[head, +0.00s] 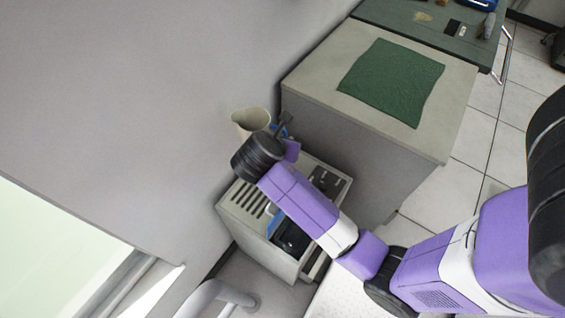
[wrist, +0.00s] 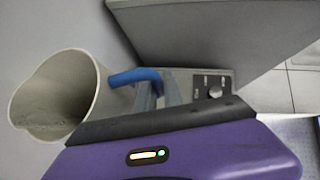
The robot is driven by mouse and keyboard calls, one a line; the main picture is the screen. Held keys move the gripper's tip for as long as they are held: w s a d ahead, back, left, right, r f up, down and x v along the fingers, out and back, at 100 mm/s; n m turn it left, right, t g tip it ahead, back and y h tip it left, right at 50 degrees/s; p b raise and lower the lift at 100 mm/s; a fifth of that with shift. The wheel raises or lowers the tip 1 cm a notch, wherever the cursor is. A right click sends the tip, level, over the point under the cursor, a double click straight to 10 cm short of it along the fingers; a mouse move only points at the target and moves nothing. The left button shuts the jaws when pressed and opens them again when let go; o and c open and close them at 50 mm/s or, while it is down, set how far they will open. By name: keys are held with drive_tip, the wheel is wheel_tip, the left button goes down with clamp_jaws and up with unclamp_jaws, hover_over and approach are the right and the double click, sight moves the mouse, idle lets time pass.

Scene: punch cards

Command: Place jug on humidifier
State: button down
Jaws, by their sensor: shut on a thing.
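The jug (head: 250,118) is beige, with its open mouth toward the camera in the head view. In the wrist view the jug (wrist: 98,98) fills the left side, with a blue handle (wrist: 135,76) on its right. My gripper (head: 283,128) is shut on the jug's handle; its fingers show partly in the wrist view (wrist: 160,92). The humidifier (head: 238,218) is a grey box with slots and a dark panel on top. My arm covers part of it. The jug is over or beside the humidifier's back edge; the exact gap cannot be told.
A grey cabinet (head: 310,115) with a green cloth (head: 392,82) on top stands right of the humidifier. A green table (head: 425,22) with small items is at the back. A wall rises at the left. A white curved rail (head: 215,292) is at the front. Tiled floor is at the right.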

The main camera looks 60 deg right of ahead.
drive_tip(key=s+d+r+m+g, duration=0.3)
drive_tip(key=s+d+r+m, duration=0.1)
drive_tip(key=d, duration=0.1)
drive_tip(key=f, duration=1.3)
drive_tip(key=f+b, duration=0.1)
drive_tip(key=f, duration=0.5)
drive_tip(key=shift+d+f, duration=0.25)
drive_tip(key=shift+f, duration=0.1)
drive_tip(key=shift+f, duration=0.15)
drive_tip(key=c, duration=1.5)
unclamp_jaws()
